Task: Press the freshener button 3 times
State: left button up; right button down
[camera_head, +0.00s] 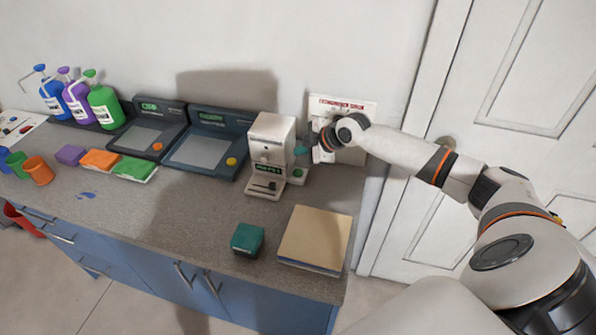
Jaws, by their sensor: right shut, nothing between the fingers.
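A white box-shaped dispenser (270,150) stands on the counter against the wall and looks like the freshener. A round green button (297,173) sits on a low white base at its right side. A small teal piece (301,150) shows just above that button; I cannot tell what it belongs to. My right gripper (318,152) is beside the dispenser's right side, above and right of the green button. It is shut and empty. Whether its tips touch anything is unclear. My left gripper is out of view.
A white panel with red lettering (345,102) is on the wall behind my right gripper. Two dark consoles (205,143) stand left of the dispenser. A teal box (247,239) and a tan board (315,238) lie on the front counter. Pump bottles (104,104) stand far left.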

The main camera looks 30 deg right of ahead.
aim_at(302, 174)
dwell(0.7)
notch_tip(302, 174, up, 4)
jog(key=p, duration=0.4)
jog(key=shift+f, duration=0.25)
notch_tip(302, 174, down, 8)
jog(key=b, duration=0.7)
jog(key=shift+f, duration=0.25)
dwell(1.5)
jog(key=shift+f+b, duration=0.3)
jog(key=shift+f, duration=0.1)
